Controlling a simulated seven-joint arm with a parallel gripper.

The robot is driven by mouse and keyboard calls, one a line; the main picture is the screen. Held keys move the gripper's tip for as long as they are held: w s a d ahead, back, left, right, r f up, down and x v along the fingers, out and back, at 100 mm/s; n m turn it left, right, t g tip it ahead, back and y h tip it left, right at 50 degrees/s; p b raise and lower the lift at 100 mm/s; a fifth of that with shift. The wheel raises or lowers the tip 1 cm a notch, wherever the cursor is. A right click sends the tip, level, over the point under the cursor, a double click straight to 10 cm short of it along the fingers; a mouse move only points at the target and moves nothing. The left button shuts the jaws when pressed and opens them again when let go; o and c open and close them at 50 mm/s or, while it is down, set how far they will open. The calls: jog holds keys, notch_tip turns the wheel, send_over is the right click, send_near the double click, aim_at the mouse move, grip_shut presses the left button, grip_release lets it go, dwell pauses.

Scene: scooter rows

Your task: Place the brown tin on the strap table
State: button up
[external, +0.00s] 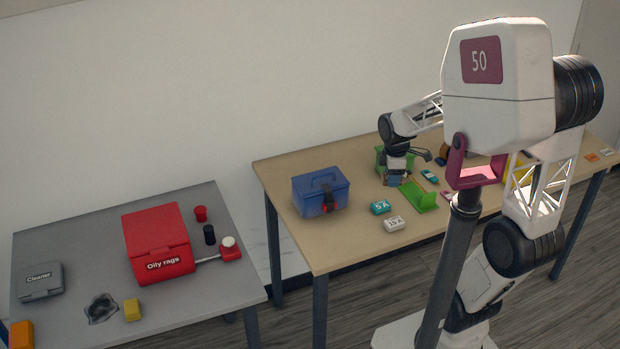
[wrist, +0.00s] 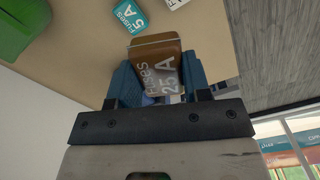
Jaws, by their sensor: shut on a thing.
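The brown tin (wrist: 163,72), marked "Fuses 25 A", sits between the blue fingers of my gripper (wrist: 160,85) in the wrist view, tilted slightly. My gripper is shut on it. A grey table (external: 70,235) stands to the left. No label shows which table is the strap table.
A blue toolbox (external: 320,192), a teal tin (external: 380,207) and a white tin (external: 394,223) stand on the wooden table. The grey table holds a red "Oily rags" box (external: 160,245), a grey "Cleaner" case (external: 40,281) and small items. A gap separates the tables.

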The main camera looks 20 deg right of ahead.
jog(key=shift+s+d+f, duration=0.2)
jog(key=shift+s+d, duration=0.15)
jog(key=shift+s, duration=0.35)
notch_tip(320, 180, down, 11)
jog(key=shift+w, duration=0.1)
send_over(368, 194)
jog(key=shift+f, duration=0.75)
dwell(0.4)
jog(key=shift+f, duration=1.75)
jog(key=shift+f, duration=0.15)
